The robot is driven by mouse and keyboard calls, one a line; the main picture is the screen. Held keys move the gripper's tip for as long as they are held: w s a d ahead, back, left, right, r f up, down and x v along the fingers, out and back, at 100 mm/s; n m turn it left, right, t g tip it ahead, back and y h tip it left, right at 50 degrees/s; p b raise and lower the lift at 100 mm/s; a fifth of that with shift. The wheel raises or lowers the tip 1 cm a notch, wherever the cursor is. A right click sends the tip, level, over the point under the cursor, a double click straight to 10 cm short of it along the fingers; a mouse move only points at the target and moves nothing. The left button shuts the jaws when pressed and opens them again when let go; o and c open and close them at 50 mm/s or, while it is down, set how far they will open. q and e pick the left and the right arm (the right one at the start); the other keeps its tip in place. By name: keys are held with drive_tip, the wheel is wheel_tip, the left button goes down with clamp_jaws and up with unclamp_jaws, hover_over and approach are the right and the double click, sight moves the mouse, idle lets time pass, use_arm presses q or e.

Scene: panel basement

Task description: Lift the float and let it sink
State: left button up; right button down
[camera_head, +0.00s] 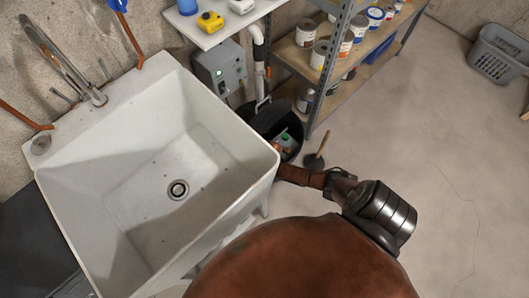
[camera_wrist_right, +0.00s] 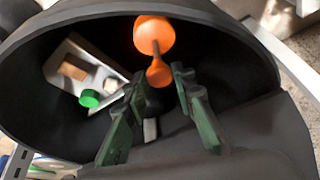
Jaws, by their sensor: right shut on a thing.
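The orange float (camera_wrist_right: 154,36) shows in the right wrist view inside a black round basin (camera_wrist_right: 60,50), with a second, smaller orange part (camera_wrist_right: 159,73) just below it on a dark rod. My right gripper (camera_wrist_right: 160,78) has its two dark green fingers on either side of the lower orange and black part and is shut on it. In the head view my right arm reaches to the black basin (camera_head: 262,118) beside the sink, and its fingers are hidden there. My left gripper is not in view.
A pale unit with a green cap (camera_wrist_right: 89,98) lies in the basin. A white sink (camera_head: 160,140) stands left of it. A grey control box (camera_head: 220,68) with a green light is on the wall. Shelves with cans (camera_head: 330,50) stand behind.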

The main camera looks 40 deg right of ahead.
drive_tip(key=shift+w+r, duration=0.2)
drive_tip(key=shift+w, duration=0.1)
drive_tip(key=c, duration=2)
unclamp_jaws()
drive_tip(key=o, duration=0.4)
drive_tip(key=shift+s+f, duration=0.2)
drive_tip(key=shift+s, duration=0.05)
drive_tip(key=v, duration=1.2)
